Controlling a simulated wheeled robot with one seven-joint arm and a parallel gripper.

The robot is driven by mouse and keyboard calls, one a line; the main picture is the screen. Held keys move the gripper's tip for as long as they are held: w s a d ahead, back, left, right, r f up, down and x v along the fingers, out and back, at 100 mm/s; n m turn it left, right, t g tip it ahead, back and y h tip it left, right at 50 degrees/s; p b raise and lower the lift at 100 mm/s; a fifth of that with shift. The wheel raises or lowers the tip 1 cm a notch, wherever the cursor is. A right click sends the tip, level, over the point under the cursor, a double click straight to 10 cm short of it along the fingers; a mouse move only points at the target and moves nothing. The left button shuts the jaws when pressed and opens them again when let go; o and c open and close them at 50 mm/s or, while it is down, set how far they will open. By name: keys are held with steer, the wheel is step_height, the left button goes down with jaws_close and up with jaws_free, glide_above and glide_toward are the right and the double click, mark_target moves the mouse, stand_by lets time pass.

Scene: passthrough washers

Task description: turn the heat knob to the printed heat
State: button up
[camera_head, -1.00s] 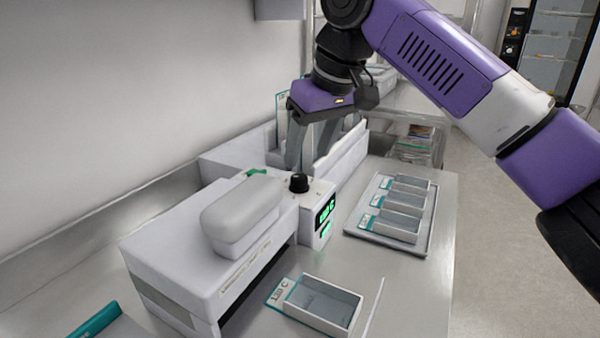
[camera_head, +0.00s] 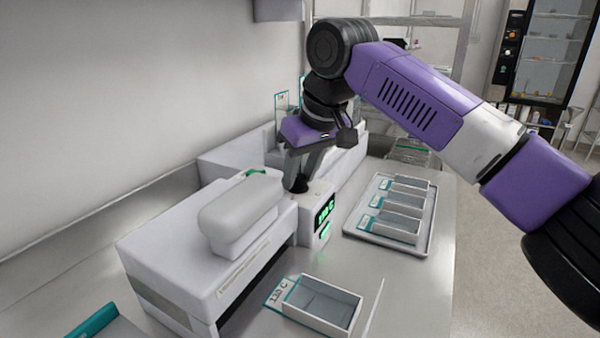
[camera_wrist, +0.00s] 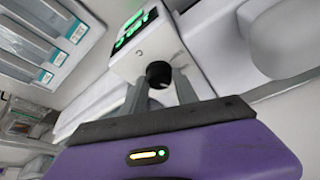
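The black heat knob (camera_head: 297,186) stands on top of a white control box (camera_head: 312,196) with a green lit display (camera_head: 325,213). The display's digits are too small to read surely. A card with a printed heat (camera_head: 280,292) is at the front tray; it seems to read 130 C. My gripper (camera_head: 298,176) points down at the knob. The gripper looks open; contact with the knob is not seen.
A white machine (camera_head: 205,265) with a rounded lid (camera_head: 240,212) stands left of the knob. An open grey tray (camera_head: 318,305) lies in front. A metal tray (camera_head: 424,240) with several small boxes is to the right.

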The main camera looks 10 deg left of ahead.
jaws_close()
steer(key=shift+r+p, duration=0.15)
steer(key=shift+p, duration=0.55)
steer(key=shift+r+n+p, duration=0.15)
steer(key=shift+n+p, duration=0.45)
steer(key=shift+p, duration=0.55)
steer(key=n+p, duration=0.1)
steer(key=p, duration=0.2)
steer(key=shift+g+y, duration=0.3)
steer(key=shift+g, duration=0.1)
steer(key=n+g+p, duration=0.1)
steer(key=n+p, duration=0.2)
steer(key=p, duration=0.1)
steer(key=shift+w+y+p, duration=0.1)
steer(key=shift+y+p, duration=0.2)
steer(key=shift+p, duration=0.1)
steer(key=shift+f+n+g+p, duration=0.25)
steer(key=shift+n+g+p, duration=0.25)
steer(key=shift+n+p, duration=0.85)
steer(key=shift+d+f, duration=0.1)
